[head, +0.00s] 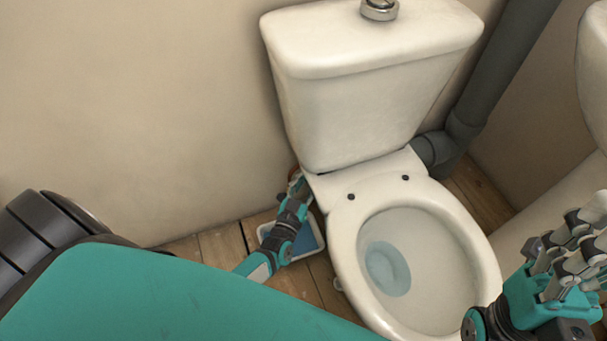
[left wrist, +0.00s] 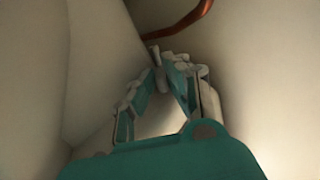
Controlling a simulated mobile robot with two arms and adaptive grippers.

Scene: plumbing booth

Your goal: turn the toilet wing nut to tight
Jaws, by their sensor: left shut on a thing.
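The white toilet (head: 345,115) stands against the wall, with its bowl facing the lower right of the head view. My left gripper (head: 297,183) reaches down beside the toilet, under the left end of the cistern. In the left wrist view, the fingertips of this gripper (left wrist: 161,72) close together on a small pale grey piece, the wing nut (left wrist: 160,77). The fingers hide most of the nut, and its angle cannot be read. My right gripper (head: 580,245) is at the lower right of the head view, away from the nut; its finger opening is unclear.
A white tray with a blue inside (head: 309,243) lies on the wooden floor (head: 221,243) below my left gripper. A copper pipe (left wrist: 186,24) runs close behind the fingertips. A grey waste pipe (head: 495,85) stands right of the cistern. Room between wall and toilet is narrow.

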